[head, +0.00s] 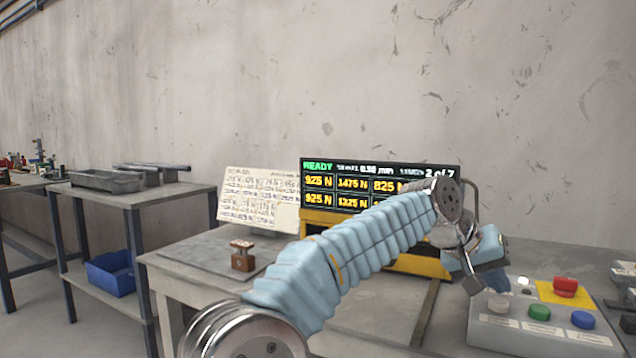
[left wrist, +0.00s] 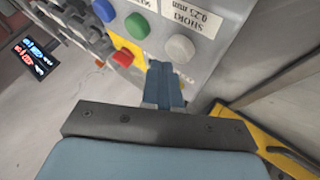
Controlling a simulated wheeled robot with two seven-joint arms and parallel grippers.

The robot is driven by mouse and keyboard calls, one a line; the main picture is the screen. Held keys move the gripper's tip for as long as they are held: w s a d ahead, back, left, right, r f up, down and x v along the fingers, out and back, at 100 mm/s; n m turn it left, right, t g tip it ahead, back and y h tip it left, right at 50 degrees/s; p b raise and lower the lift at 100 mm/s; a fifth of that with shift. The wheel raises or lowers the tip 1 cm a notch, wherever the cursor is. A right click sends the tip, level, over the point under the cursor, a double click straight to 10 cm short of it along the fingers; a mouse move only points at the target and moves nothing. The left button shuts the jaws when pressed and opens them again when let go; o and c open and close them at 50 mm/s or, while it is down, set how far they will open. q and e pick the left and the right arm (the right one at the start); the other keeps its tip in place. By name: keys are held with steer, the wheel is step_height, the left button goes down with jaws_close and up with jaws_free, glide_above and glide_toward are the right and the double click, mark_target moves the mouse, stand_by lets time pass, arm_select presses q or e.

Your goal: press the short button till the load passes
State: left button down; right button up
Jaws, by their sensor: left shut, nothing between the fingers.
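The short button is the pale grey-white one (head: 498,303) at the left of the control box (head: 540,336). In the left wrist view the same button (left wrist: 180,48) sits beside a label reading SHORT 0.25 mm.
A green button (head: 539,312), a blue button (head: 583,319) and a red stop button (head: 565,286) share the box. A yellow frame (head: 420,267) stands behind my arm.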

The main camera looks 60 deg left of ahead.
mark_target(494, 301)
arm_select(q)
steer(key=shift+f, duration=0.4)
steer(key=shift+f+b, duration=0.25)
steer(key=shift+b, duration=0.15)
steer(key=shift+r, duration=0.1)
steer(key=shift+r+p, duration=0.6)
steer(key=shift+p, duration=0.05)
step_height(494, 301, up, 6)
steer(key=p, duration=0.5)
steer(key=shift+p, duration=0.4)
stand_by(0.8)
